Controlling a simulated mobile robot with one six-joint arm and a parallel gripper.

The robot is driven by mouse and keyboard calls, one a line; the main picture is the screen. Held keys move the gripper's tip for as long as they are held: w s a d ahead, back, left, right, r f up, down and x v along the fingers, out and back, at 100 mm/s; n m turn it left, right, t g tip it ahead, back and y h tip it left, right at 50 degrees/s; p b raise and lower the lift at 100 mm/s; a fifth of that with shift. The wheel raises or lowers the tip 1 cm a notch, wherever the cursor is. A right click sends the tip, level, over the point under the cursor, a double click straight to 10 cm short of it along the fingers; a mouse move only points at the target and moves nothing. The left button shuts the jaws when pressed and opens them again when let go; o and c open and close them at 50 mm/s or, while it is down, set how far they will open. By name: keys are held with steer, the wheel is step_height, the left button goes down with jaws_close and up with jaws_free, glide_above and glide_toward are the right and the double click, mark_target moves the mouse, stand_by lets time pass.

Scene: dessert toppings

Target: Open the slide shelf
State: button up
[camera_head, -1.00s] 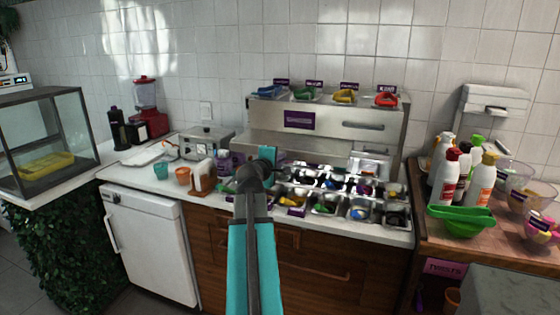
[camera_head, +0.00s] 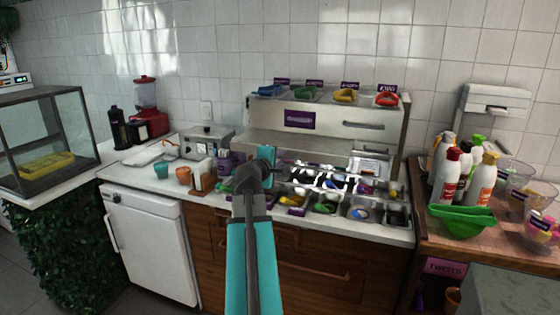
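The metal topping station (camera_head: 384,139) stands on the counter against the tiled wall. A flat metal shelf (camera_head: 300,145) juts out from it above the rear topping bins, with a white-labelled piece (camera_head: 371,166) at its right end. A long bar handle (camera_head: 364,125) sits on the station's upright face. My arm reaches up from the bottom centre. My gripper (camera_head: 267,157) is at the left part of the shelf's front edge, and its fingers are mostly hidden behind my wrist. I cannot tell whether it touches or grips the shelf.
Several topping bins (camera_head: 361,210) fill the counter front. A napkin holder (camera_head: 203,178) and cups (camera_head: 184,176) stand to the left. Sauce bottles (camera_head: 483,181) and a green bowl (camera_head: 462,220) stand on the right-hand table. Wooden drawers (camera_head: 320,265) lie below.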

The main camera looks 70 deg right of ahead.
steer(key=b+v, duration=0.2)
steer(key=v, duration=0.5)
steer(key=shift+a+b, duration=0.35)
steer(key=shift+a+f+b, duration=0.1)
steer(key=shift+b, duration=0.2)
steer(key=shift+b+v, duration=2.4)
steer(key=shift+b, duration=1)
steer(key=shift+s, duration=0.1)
